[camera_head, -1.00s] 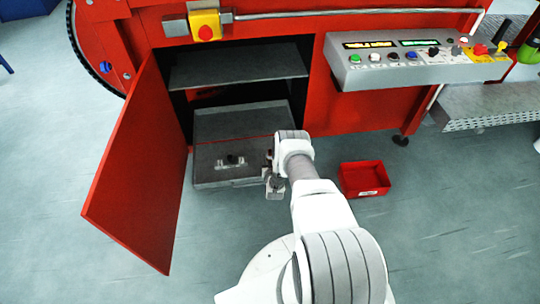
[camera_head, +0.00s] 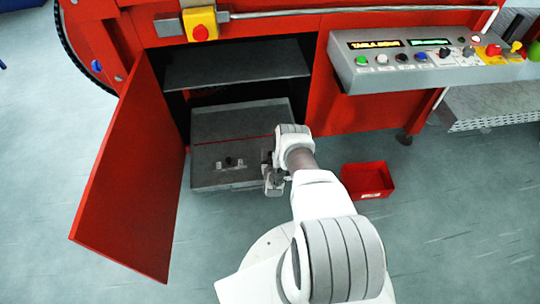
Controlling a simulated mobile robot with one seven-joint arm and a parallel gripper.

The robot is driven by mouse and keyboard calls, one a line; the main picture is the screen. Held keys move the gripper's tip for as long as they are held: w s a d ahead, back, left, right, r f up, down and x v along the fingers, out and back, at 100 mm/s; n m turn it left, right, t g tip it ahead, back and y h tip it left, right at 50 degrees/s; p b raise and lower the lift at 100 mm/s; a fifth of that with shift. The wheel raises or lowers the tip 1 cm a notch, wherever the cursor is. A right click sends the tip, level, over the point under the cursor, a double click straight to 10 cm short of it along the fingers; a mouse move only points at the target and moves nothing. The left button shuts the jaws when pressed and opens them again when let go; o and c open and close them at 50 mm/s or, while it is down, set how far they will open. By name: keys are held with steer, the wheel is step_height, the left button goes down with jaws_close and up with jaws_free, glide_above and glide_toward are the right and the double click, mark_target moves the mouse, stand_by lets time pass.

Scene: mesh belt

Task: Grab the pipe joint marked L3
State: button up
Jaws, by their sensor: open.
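No L3 mark can be read, and I cannot pick out a pipe joint for certain. A small dark piece with light bits beside it (camera_head: 230,162) lies on the front part of a grey tray-like surface (camera_head: 240,122) at the bottom of the open red cabinet. My gripper (camera_head: 273,184) is open at the right front edge of that surface, right of the small pieces and apart from them. My wrist hides part of the surface's right side.
The red cabinet door (camera_head: 130,190) stands open on the left. A dark shelf (camera_head: 235,68) is above the grey surface. A red bin (camera_head: 367,181) sits on the floor to the right. A control panel (camera_head: 430,62) juts out at upper right.

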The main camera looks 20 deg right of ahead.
jaws_close()
stand_by(0.3)
steer(key=shift+r, duration=0.15)
